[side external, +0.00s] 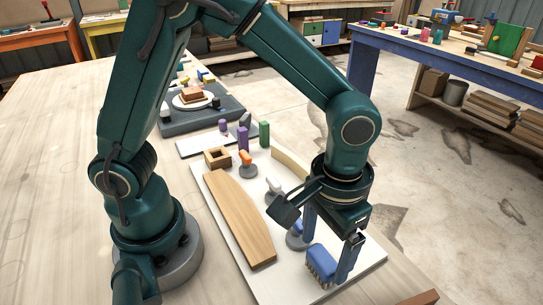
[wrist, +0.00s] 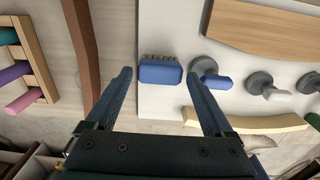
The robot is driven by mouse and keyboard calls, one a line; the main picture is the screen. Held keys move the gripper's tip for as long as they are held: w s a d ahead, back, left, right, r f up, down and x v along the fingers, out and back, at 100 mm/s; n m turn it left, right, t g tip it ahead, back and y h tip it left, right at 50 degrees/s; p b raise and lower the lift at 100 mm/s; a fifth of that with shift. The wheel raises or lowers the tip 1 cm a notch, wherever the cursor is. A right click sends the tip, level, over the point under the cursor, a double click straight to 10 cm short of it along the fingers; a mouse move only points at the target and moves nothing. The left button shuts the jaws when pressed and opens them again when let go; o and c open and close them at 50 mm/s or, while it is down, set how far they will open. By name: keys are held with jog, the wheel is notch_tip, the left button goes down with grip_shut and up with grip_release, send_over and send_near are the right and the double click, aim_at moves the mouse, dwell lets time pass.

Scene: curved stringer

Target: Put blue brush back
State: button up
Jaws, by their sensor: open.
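The blue brush (side external: 322,260) has a blue block body and a row of short bristles. It is at the near right end of the white board (side external: 350,270). In the wrist view the brush (wrist: 160,72) shows between my two blue fingers, near the board's left edge. My gripper (side external: 325,264) is open, with one fingertip on each side of the brush. In the wrist view my gripper (wrist: 159,75) shows a gap between each fingertip and the brush. I cannot tell whether the brush rests on the board.
A blue-handled tool on a grey round base (wrist: 208,75) sits close beside the right finger. White-handled (side external: 273,186) and orange-handled (side external: 246,163) tools stand further along. A long curved wooden piece (side external: 240,215) and a pale curved strip (wrist: 255,124) lie on the board.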

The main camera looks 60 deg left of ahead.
aim_at(324, 258)
notch_tip(324, 258, up, 8)
jog(key=s+a+r+t, duration=0.1)
jog(key=s+a+t, duration=0.1)
jog(key=a, duration=0.4)
jog(key=s+a+r+t, duration=0.1)
jog(key=s+a+t, duration=0.2)
jog(key=a, duration=0.3)
jog(key=shift+s+a+r+t, duration=0.25)
jog(key=shift+s+r+t, duration=0.05)
jog(key=shift+s, duration=0.25)
dwell(0.6)
